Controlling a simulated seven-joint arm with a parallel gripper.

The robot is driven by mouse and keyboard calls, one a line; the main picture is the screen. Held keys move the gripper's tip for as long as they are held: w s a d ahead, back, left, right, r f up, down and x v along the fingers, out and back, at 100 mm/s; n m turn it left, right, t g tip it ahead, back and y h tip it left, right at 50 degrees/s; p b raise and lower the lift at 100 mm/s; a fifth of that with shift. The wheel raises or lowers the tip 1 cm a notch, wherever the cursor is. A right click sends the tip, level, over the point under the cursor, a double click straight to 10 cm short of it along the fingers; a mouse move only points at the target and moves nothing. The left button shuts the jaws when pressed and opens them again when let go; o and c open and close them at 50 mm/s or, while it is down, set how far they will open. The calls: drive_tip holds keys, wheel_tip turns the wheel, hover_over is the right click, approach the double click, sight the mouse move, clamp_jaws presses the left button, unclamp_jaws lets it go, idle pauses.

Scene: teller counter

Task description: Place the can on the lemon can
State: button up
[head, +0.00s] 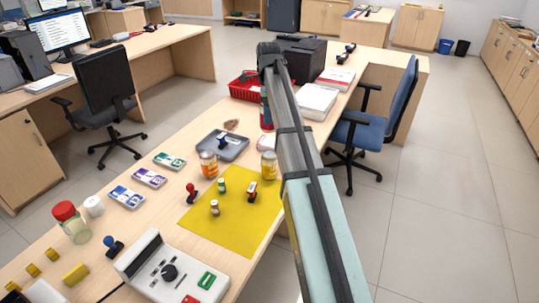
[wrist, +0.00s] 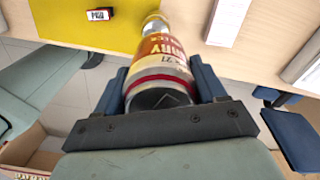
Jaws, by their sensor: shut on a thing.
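A can with a red band and an orange-red label (wrist: 160,62) is between the two blue fingers of my gripper (wrist: 160,72) in the wrist view. Its near end faces the camera. In the head view a red part of this can (head: 266,114) shows beside my arm, above the counter. The lemon can (head: 268,165), with a yellow label, stands upright at the mat's far right corner. In the wrist view a piece of a can (wrist: 155,20) shows just beyond the held one, probably the lemon can. My gripper is mostly hidden behind my arm in the head view.
An orange-labelled can (head: 208,164) stands left of the lemon can, near a grey tray (head: 236,153). Several stamps and small bottles stand on the yellow mat (head: 222,233). A red basket (head: 243,86) and white paper stacks (head: 318,101) lie farther back.

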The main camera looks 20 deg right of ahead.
drive_tip(key=n, duration=0.1)
drive_tip(key=s+n, duration=0.1)
drive_tip(key=n, duration=0.1)
drive_tip(key=shift+a, duration=0.1)
drive_tip(key=shift+f+n, duration=0.1)
drive_tip(key=shift+n, duration=0.6)
hover_over(269, 154)
drive_tip(key=shift+f, duration=4.9)
drive_tip(key=shift+f, duration=0.1)
drive_tip(key=o, duration=1.5)
drive_tip(key=shift+c, duration=0.2)
wheel_tip(269, 154, up, 12)
drive_tip(key=shift+r, duration=0.1)
